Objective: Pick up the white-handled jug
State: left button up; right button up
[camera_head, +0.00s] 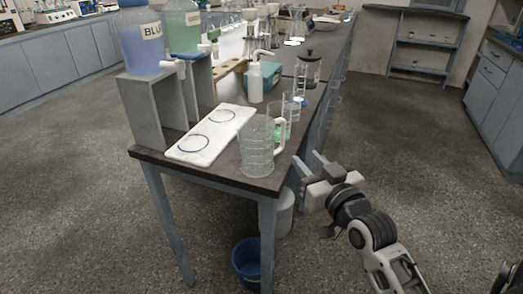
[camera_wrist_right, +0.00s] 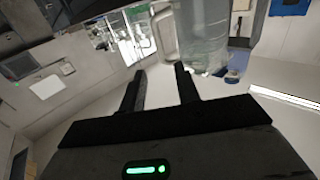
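The white-handled jug (camera_head: 257,148) is clear and ribbed and stands upright on the near right corner of the dark bench top. Its white handle (camera_head: 280,134) faces right. My right gripper (camera_head: 309,160) is just right of the jug, beyond the bench edge, with its fingers apart and nothing between them. In the right wrist view the two dark fingers (camera_wrist_right: 160,85) are spread, and the clear jug body (camera_wrist_right: 205,35) and its pale handle (camera_wrist_right: 163,35) are ahead of them, apart from the fingertips. My left gripper is not in view.
A white board (camera_head: 211,135) with two rings lies left of the jug. Clear beakers (camera_head: 291,107) stand close behind it. Blue and green dispensers (camera_head: 141,42) stand on grey stands at the left. A blue bucket (camera_head: 246,262) is on the floor below the bench.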

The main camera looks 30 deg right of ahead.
aim_at(284, 132)
jog(key=w, duration=0.7)
jog(key=shift+w+d, duration=0.2)
jog(key=shift+d, duration=0.15)
jog(key=shift+w+d+r, duration=0.1)
jog(key=shift+w+d, duration=0.05)
jog(key=shift+w, duration=0.75)
jog(key=shift+w+d+r, duration=0.1)
jog(key=shift+w+d, duration=0.05)
jog(key=shift+w, duration=0.75)
jog(key=shift+w+d+r, duration=0.1)
jog(key=shift+w+d, duration=0.05)
jog(key=shift+w, duration=0.75)
jog(key=shift+c, duration=0.3)
grip_shut()
